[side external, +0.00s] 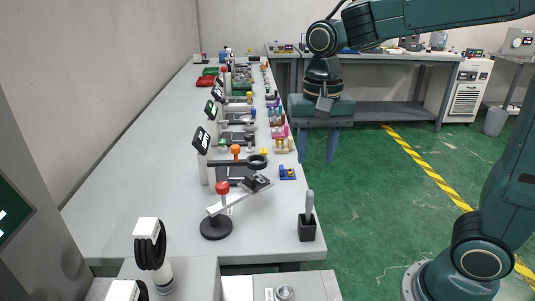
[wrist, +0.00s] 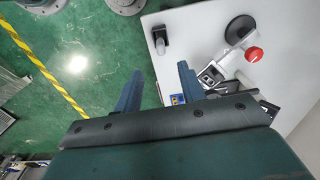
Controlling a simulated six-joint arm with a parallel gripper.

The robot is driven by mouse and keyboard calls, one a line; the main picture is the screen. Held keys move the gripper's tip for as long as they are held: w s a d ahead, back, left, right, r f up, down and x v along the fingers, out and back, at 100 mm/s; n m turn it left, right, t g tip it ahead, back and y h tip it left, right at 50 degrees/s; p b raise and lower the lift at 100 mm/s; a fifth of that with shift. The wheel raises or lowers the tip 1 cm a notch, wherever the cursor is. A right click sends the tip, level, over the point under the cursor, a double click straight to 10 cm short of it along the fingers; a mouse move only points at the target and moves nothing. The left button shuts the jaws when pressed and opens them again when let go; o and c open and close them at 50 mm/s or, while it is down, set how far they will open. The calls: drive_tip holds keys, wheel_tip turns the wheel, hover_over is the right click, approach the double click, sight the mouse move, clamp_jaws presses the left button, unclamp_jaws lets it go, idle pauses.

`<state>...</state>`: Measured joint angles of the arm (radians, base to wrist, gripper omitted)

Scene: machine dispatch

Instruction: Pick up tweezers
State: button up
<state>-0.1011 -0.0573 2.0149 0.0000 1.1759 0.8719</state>
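A slim grey upright tool (side external: 310,204), which looks like the tweezers, stands in a small black square holder (side external: 307,230) at the near right corner of the long table. The holder also shows near the table edge in the wrist view (wrist: 161,44), where the tool cannot be made out clearly. My gripper (side external: 318,158) hangs fingers down, high beyond the holder and to the right of the table. Its two blue fingers are wide apart with nothing between them. They also show in the wrist view (wrist: 160,68), with the holder beyond the fingertips.
A stand with a round black base (side external: 216,229) and red knob (side external: 222,187) is left of the holder. A small blue part (side external: 287,172) lies near the right edge. Several devices and coloured parts line the table (side external: 120,200) farther back. The left side is clear.

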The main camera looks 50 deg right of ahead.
sight(309, 204)
drive_tip(key=shift+w, duration=0.15)
drive_tip(key=shift+f, duration=0.1)
drive_tip(key=shift+f, duration=4.3)
drive_tip(key=shift+f, duration=2.55)
clamp_jaws()
